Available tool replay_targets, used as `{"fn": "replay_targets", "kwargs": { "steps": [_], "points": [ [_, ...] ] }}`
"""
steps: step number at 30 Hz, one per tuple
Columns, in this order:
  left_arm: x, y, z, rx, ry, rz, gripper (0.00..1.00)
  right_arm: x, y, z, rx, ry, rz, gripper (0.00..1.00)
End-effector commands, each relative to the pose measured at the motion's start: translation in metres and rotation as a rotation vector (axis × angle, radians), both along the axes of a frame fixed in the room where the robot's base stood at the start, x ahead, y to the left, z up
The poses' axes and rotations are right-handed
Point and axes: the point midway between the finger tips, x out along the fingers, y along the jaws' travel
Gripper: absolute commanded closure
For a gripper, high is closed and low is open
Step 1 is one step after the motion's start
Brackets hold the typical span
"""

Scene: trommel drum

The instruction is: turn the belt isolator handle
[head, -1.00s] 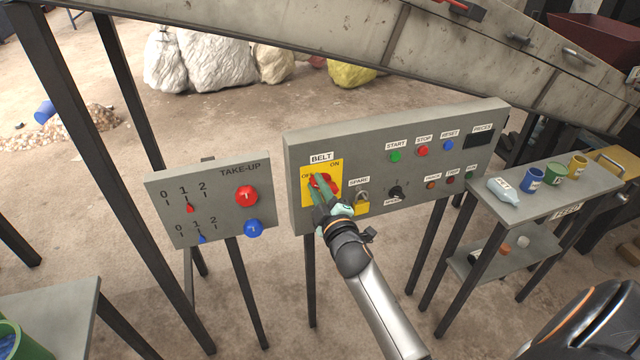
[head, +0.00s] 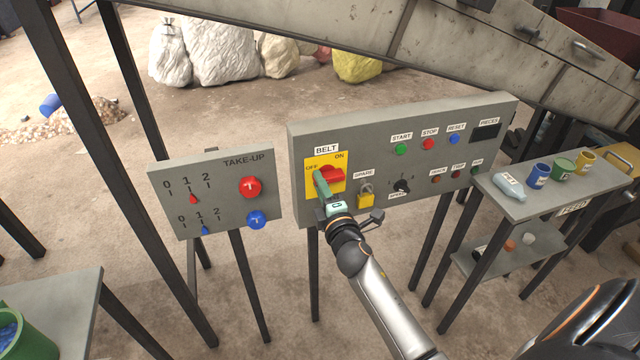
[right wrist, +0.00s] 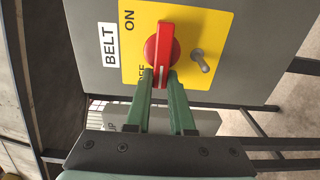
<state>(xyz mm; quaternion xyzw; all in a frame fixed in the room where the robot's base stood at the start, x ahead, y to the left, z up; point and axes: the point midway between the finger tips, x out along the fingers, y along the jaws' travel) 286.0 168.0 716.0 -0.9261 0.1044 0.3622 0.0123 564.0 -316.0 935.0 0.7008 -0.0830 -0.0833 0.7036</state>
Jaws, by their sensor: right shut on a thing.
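The belt isolator handle (head: 333,174) is a red bar-shaped knob on a yellow plate (head: 341,187) marked OFF and ON, under a BELT label. In the right wrist view the handle (right wrist: 163,42) lies level along the panel, its white line at the end towards OFF. My right gripper (head: 319,175) is shut on that end; in the right wrist view its green fingers (right wrist: 160,76) flank it. The fingers hide part of the OFF label. My left gripper is not in view.
A grey metal pin (right wrist: 201,60) sticks out beside the handle. A yellow padlock (head: 366,199) hangs under SPARE, close right of my gripper. The take-up panel (head: 215,190) stands left. A shelf (head: 530,190) with cups stands right.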

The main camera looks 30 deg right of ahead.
Motion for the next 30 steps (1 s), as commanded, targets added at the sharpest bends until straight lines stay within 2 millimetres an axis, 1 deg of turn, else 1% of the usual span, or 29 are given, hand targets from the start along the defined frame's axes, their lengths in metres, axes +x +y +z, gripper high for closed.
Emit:
{"fn": "replay_targets", "kwargs": {
  "steps": [13, 14, 21, 30],
  "points": [
    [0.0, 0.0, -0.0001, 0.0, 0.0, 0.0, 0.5, 0.0007, -0.0001, 0.0018, -0.016, 0.0, 0.001, 1.0],
    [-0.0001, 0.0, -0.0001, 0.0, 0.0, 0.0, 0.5, 0.0007, -0.0001, 0.0018, -0.016, 0.0, 0.001, 0.76],
    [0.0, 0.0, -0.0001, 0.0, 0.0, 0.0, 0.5, 0.0004, -0.0001, 0.0009, -0.013, 0.001, 0.0, 0.49],
    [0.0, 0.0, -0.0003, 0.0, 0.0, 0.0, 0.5, -0.0017, 0.0004, -0.0001, -0.011, 0.002, 0.0, 0.49]
  ]
}}
